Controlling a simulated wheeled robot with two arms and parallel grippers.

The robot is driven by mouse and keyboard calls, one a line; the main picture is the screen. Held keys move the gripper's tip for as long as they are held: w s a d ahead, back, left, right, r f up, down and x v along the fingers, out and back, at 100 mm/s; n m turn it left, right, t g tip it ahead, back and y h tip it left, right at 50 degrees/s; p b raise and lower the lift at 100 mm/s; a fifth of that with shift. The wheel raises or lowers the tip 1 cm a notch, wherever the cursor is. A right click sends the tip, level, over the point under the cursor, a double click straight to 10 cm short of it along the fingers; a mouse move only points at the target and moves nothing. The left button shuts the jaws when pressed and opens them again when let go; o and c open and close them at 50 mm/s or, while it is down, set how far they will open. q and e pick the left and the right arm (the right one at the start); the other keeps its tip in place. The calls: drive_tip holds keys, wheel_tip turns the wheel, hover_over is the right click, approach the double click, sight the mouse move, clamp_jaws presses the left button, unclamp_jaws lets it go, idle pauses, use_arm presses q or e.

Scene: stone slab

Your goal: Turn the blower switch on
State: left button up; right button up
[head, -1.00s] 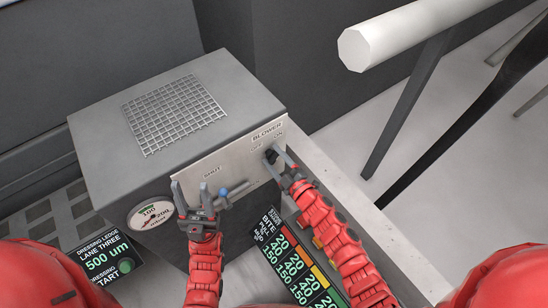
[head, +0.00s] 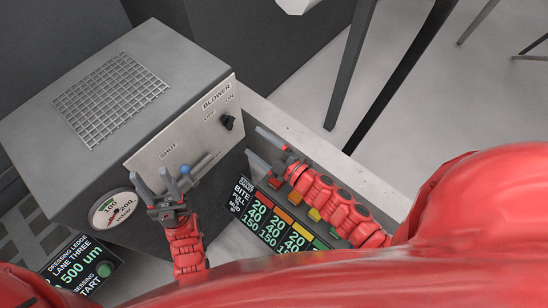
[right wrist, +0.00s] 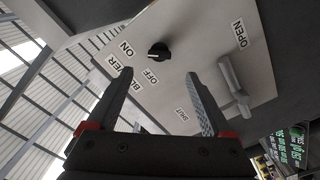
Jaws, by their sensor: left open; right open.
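The blower switch (head: 228,122) is a black rotary knob on the grey box's pale panel, under the BLOWER label with OFF and ON marks. It also shows in the right wrist view (right wrist: 158,52), beside ON and OFF; I cannot tell for sure which mark it points to. My right gripper (head: 254,143) is open and empty, to the right of the knob and apart from it. In the right wrist view its fingers (right wrist: 160,75) frame the panel below the knob. My left gripper (head: 152,178) is open, near the panel's lower left.
A pressure gauge (head: 116,208) is on the box's lower front. A lit display (head: 275,222) lies below my right gripper. A pale ledge (head: 290,128) runs along the right.

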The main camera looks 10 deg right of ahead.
drive_tip(key=v, duration=0.6)
drive_tip(key=shift+b, duration=0.3)
